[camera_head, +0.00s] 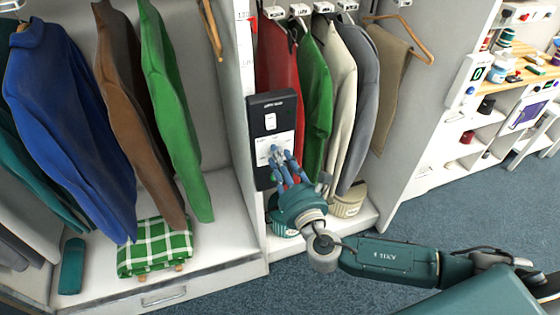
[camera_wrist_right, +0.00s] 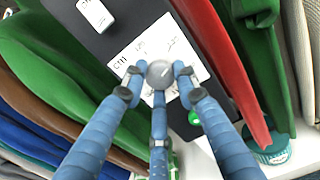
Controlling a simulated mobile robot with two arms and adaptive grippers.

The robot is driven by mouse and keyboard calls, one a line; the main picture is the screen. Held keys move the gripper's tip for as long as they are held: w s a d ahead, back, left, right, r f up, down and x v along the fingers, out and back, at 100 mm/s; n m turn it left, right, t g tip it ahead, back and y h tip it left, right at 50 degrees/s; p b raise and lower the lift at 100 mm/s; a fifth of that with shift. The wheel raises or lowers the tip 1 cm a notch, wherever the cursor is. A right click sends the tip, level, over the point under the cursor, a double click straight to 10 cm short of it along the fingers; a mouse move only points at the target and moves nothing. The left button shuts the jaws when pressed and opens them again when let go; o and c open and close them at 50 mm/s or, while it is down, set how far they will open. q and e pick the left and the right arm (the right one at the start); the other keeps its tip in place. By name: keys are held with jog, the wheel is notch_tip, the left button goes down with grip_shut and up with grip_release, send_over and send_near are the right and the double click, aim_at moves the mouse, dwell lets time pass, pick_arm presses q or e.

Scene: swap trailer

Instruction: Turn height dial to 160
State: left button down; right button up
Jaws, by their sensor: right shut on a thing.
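A dark control panel (camera_head: 272,108) is mounted on the divider between two open wardrobe bays. In the right wrist view a round grey dial (camera_wrist_right: 160,74) sits over a white printed label (camera_wrist_right: 138,44) on this panel. My right gripper (camera_head: 280,158) is at the lower half of the panel, and its blue fingers are closed around the dial, as the right wrist view (camera_wrist_right: 160,85) shows. The fingers hide part of the label, and I cannot read the dial's setting. My left gripper is not in view.
A white switch or button (camera_wrist_right: 95,14) and a green round button (camera_wrist_right: 194,118) are also on the panel. Red (camera_head: 278,70) and green jackets hang close to its right. A folded green checked cloth (camera_head: 155,247) lies on the left bay's floor. Shelves with small goods stand at right.

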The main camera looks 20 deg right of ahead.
jog(key=shift+r+m+b, duration=0.15)
jog(key=shift+m+b, duration=0.65)
jog(key=shift+m, duration=16.3)
jog(key=shift+r, duration=0.1)
jog(key=o, duration=1.1)
jog(key=shift+o, duration=0.2)
